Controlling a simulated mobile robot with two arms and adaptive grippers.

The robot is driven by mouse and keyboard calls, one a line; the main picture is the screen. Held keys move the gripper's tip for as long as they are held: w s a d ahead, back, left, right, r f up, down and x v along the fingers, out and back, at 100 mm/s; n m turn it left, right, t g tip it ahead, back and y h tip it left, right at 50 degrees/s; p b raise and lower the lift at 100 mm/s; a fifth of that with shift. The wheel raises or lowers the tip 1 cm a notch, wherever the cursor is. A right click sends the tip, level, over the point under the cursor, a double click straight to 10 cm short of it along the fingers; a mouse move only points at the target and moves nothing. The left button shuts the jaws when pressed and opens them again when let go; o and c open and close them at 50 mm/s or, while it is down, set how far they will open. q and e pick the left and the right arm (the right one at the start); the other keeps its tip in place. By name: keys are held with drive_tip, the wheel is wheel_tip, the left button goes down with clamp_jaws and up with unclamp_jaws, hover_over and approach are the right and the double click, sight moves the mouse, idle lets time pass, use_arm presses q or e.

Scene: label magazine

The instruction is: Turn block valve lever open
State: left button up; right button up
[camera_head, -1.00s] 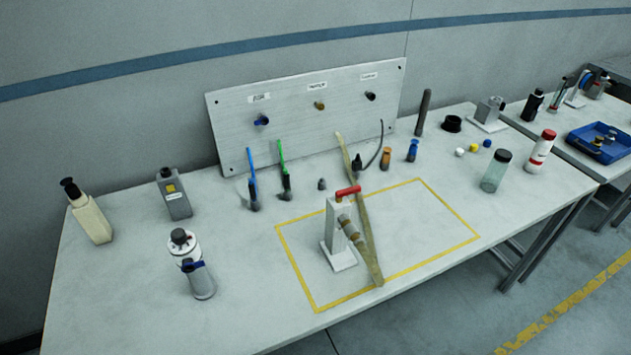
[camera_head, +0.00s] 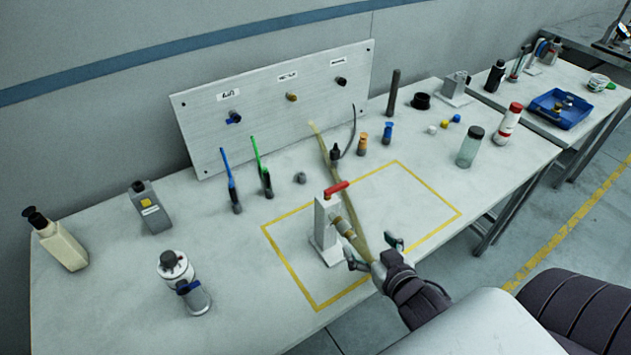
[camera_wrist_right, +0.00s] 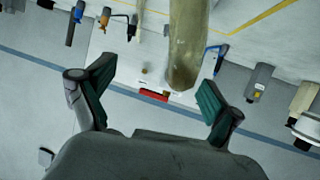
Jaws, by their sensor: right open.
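The block valve stands on a white upright bracket (camera_head: 325,235) inside the yellow taped rectangle on the table. Its red lever (camera_head: 337,189) lies across the top and also shows in the right wrist view (camera_wrist_right: 154,95). A brass-coloured fitting (camera_head: 343,226) sticks out of the bracket's side. A tan hose (camera_head: 363,240) runs past it along the table and shows large in the wrist view (camera_wrist_right: 187,42). My right gripper (camera_head: 375,253) is open at the front of the bracket, lower than the lever and apart from it. My left gripper is out of view.
A panel (camera_head: 270,117) with three small labelled valves stands behind. Blue (camera_head: 229,170) and green (camera_head: 258,160) handled tools stand left of the hose. A white canister (camera_head: 178,275) and bottles stand left. The right part of the taped area (camera_head: 425,210) is clear.

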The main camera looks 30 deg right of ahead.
drive_tip(key=t, duration=0.1)
drive_tip(key=n+t+y, duration=0.2)
drive_tip(key=t+y, duration=0.1)
drive_tip(key=t, duration=0.1)
approach(338, 188)
drive_tip(key=w+p, duration=0.1)
drive_tip(key=w, duration=0.2)
drive_tip(key=w+p, duration=0.1)
drive_tip(key=w, duration=0.2)
drive_tip(key=w+p, duration=0.1)
drive_tip(key=w, duration=0.2)
drive_tip(key=shift+w+a+r+p, duration=0.15)
drive_tip(key=shift+a+r+p, duration=0.1)
drive_tip(key=shift+a+p, duration=0.1)
drive_tip(key=shift+w+f, duration=0.1)
drive_tip(key=shift+w, duration=0.6)
drive_tip(key=shift+c, duration=0.4)
drive_tip(key=c, duration=1.1)
